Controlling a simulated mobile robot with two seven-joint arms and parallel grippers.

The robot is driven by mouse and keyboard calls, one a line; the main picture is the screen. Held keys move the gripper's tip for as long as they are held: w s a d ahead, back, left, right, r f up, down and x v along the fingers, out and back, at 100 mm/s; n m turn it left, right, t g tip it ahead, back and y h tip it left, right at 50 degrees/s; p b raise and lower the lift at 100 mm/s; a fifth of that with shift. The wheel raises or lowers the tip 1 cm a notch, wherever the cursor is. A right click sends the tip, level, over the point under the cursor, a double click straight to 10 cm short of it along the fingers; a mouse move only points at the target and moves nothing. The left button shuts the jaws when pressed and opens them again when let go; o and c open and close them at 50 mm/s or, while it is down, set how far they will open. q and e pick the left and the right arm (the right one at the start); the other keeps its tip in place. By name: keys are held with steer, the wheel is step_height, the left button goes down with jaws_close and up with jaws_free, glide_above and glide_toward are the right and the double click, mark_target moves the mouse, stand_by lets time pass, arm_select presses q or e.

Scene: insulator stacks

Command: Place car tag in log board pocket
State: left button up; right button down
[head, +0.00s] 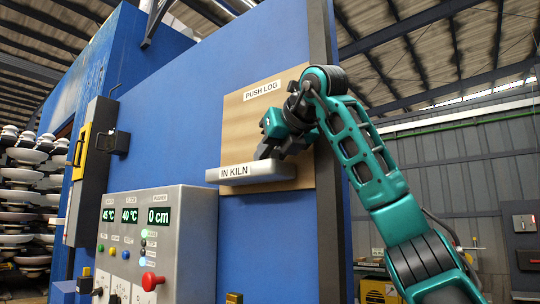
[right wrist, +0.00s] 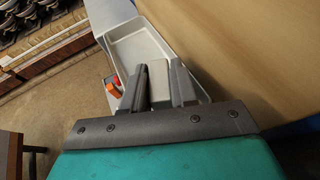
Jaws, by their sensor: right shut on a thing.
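The wooden log board (head: 285,110), marked "PUSH LOG", is on the blue kiln wall. Its grey pocket (head: 211,175), labelled "IN KILN", sticks out at the board's lower part. The pocket's open inside shows in the right wrist view (right wrist: 140,47). My right gripper (head: 264,152) points down at the pocket's top, close to the board. In the right wrist view its two dark fingers are shut on a light grey piece, apparently the car tag (right wrist: 158,80). The tag overlaps the pocket in that view; how deep it sits inside I cannot tell. My left gripper is not in view.
A grey control panel (head: 177,225) with displays, buttons and a red knob (head: 151,281) stands below and left of the pocket. A black and yellow latch box (head: 88,165) juts out at left. Insulator stacks (head: 27,190) stand at far left.

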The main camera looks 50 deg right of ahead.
steer(key=shift+f, duration=0.15)
steer(key=c, duration=1.2)
jaws_free()
steer(key=shift+o, duration=0.2)
steer(key=shift+s+r, duration=0.1)
steer(key=shift+r, duration=0.1)
steer(key=v, duration=1.1)
steer(key=shift+s, duration=0.4)
steer(key=shift+r, duration=0.1)
